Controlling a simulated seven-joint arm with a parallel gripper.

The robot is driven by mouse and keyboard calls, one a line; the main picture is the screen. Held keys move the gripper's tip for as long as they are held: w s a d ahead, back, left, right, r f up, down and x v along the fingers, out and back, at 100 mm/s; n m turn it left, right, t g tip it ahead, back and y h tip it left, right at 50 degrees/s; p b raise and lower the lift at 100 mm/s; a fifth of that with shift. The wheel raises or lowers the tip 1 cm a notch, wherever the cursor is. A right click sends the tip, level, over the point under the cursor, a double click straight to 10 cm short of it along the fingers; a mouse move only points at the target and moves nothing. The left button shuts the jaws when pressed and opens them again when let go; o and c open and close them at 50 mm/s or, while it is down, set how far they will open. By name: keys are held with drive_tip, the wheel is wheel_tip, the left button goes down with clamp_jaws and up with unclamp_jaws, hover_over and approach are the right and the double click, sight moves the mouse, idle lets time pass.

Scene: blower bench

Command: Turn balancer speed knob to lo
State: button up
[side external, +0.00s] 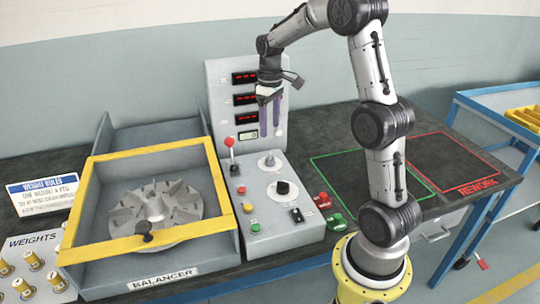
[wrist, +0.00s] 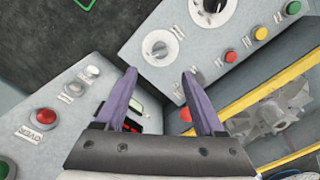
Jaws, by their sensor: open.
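The balancer's sloped control panel (side external: 305,228) carries a grey knob (side external: 270,162) on a light disc and a black knob (side external: 283,187) on a white dial. Their labels are too small to read, so I cannot tell which is the speed knob or its setting. The wrist view shows the grey knob (wrist: 158,47) just beyond my fingertips and the black knob (wrist: 213,6) at the top edge, partly cut off. My gripper (side external: 271,133) points down with its purple fingers apart and empty, above the grey knob and before the upright display panel. Its open fingers also show in the wrist view (wrist: 160,75).
A red-balled lever (side external: 230,143) stands left of the knobs. Buttons and a black switch (side external: 297,214) share the panel. The yellow-framed balancer guard (side external: 150,151) and rotor (side external: 155,208) are at left. The upright display panel (side external: 222,92) rises close behind my gripper.

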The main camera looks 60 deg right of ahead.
sight(270, 155)
wheel_tip(270, 155, down, 11)
drive_tip(key=shift+f, duration=0.2)
idle(0.3)
clamp_jaws()
